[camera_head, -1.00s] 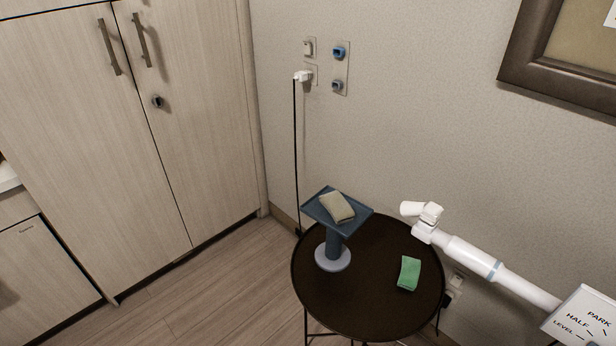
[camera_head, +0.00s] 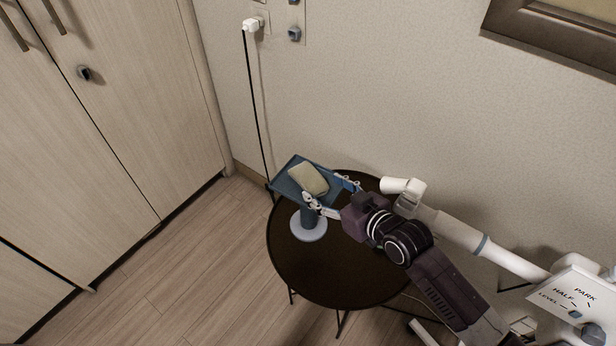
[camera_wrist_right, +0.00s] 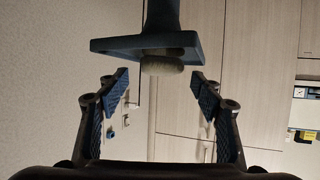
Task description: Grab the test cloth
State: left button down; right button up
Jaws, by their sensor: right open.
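A beige folded cloth-like pad (camera_head: 308,179), which I take to be the test cloth, lies on a blue tray (camera_head: 285,190) on a pedestal. My right gripper (camera_head: 325,190) is open at the tray's right side, with its fingers pointing at the pad. In the right wrist view, which shows the scene upside down, the pad (camera_wrist_right: 162,69) lies on the tray (camera_wrist_right: 110,45), between and ahead of the open fingers (camera_wrist_right: 160,82). I cannot tell whether either finger touches it. My left gripper is not in view.
The pedestal's round base (camera_head: 309,226) stands on a dark round table (camera_head: 315,275). A white jointed arm (camera_head: 450,228) with a labelled box (camera_head: 575,298) is at right, close to my right arm. A black cord (camera_head: 256,110) hangs from a wall plug. The table's front is clear.

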aim_at(312, 182)
jog(key=shift+p+x, duration=0.65)
jog(key=shift+x, duration=2.65)
jog(key=shift+f, duration=0.1)
jog(key=shift+s, duration=0.1)
jog(key=c, duration=1.2)
